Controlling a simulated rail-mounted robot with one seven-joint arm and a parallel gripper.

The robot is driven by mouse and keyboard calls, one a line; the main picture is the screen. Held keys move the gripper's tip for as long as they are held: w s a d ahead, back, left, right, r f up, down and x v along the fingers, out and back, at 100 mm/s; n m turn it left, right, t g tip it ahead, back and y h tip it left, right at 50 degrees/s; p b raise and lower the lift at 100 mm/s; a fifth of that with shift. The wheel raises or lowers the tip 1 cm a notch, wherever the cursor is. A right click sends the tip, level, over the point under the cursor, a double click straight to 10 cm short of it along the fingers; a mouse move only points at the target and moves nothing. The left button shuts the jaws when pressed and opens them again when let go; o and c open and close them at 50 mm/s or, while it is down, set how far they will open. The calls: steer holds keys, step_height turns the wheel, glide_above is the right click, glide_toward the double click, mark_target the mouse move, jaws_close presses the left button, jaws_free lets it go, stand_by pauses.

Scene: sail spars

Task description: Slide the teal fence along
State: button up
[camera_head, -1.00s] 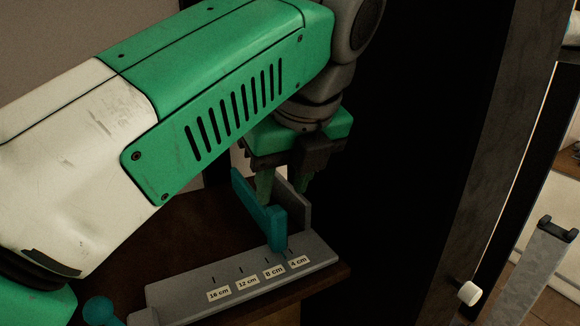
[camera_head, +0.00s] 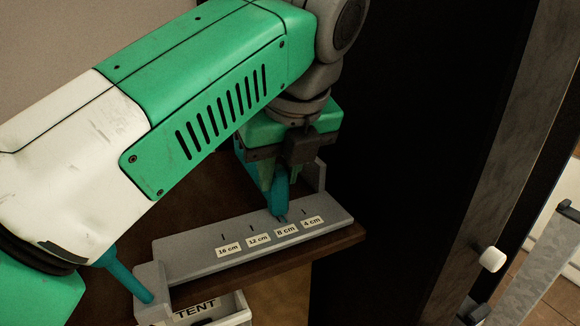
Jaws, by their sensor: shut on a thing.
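The teal fence (camera_head: 281,193) stands upright across a grey stop rail (camera_head: 190,255). Its near end is at about the mark above the 8 cm label (camera_head: 286,230). My gripper (camera_head: 280,172) points down and is shut on the fence, partly hiding its upper and far parts. The rail also carries 16 cm, 12 cm and 4 cm labels. A grey upright end piece (camera_head: 317,173) stands just right of the fence, with a gap between them.
A teal rod-like part (camera_head: 128,278) is at the rail's left end, partly behind my arm. A box labelled TENT (camera_head: 207,309) sits below the brown bench edge (camera_head: 338,241). A dark panel (camera_head: 400,150) rises close on the right.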

steer(key=shift+s+a+r+b, duration=0.1)
steer(key=shift+s+a+b, duration=0.45)
steer(key=shift+a, duration=0.75)
steer(key=shift+s+a+b, duration=0.2)
steer(key=shift+s+a, duration=0.5)
steer(key=shift+a, duration=0.55)
steer(key=shift+s+a+r+b, duration=0.1)
steer(key=shift+s+a+b, duration=0.45)
steer(key=shift+a, duration=0.75)
steer(key=o, duration=1)
steer(key=shift+f, duration=0.1)
